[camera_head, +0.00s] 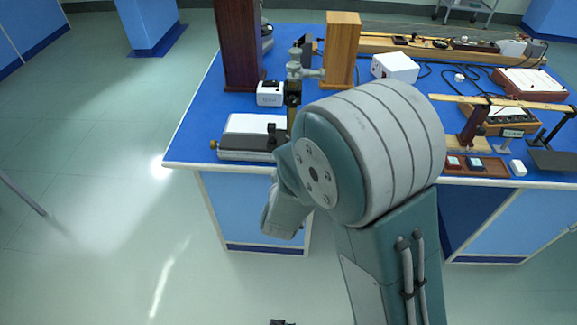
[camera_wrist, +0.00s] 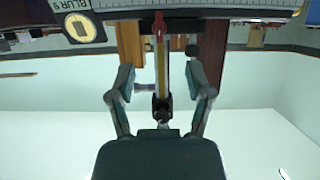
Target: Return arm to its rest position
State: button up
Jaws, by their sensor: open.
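My gripper (camera_wrist: 162,88) shows in the wrist view with its two fingers spread apart. Nothing is clasped between them. A brass-coloured post with a red tip (camera_wrist: 159,25) and a dark fitting appears between the fingers in that picture; I cannot tell how far away it is. In the head view my arm is bent in the foreground, in front of the bench's near edge, and its large joint covers part of the bench. The gripper itself is hidden there.
A blue-topped bench (camera_head: 198,130) carries a stand with a grey clamp (camera_head: 294,72), a grey-white instrument (camera_head: 250,135), a dark wooden block (camera_head: 238,45), a lighter wooden block (camera_head: 342,48) and a white box (camera_head: 395,67).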

jog(key=shift+s+r, duration=0.15)
jog(key=shift+s, duration=0.3)
jog(key=s+d+r+n+g+y, duration=0.1)
jog(key=s+d+r+g, duration=0.2)
jog(key=s+d+r, duration=0.4)
jog(key=s+d+r+g+y, duration=0.2)
jog(key=s+d+r, duration=0.2)
jog(key=r, duration=0.5)
jog(key=s+d+r+g+h, duration=0.2)
jog(key=s+d, duration=0.5)
jog(key=s, duration=0.4)
jog(key=shift+s+r+m+g+h, duration=0.15)
jog(key=shift+s+m+g+h, duration=0.15)
jog(key=shift+s+m+g, duration=0.1)
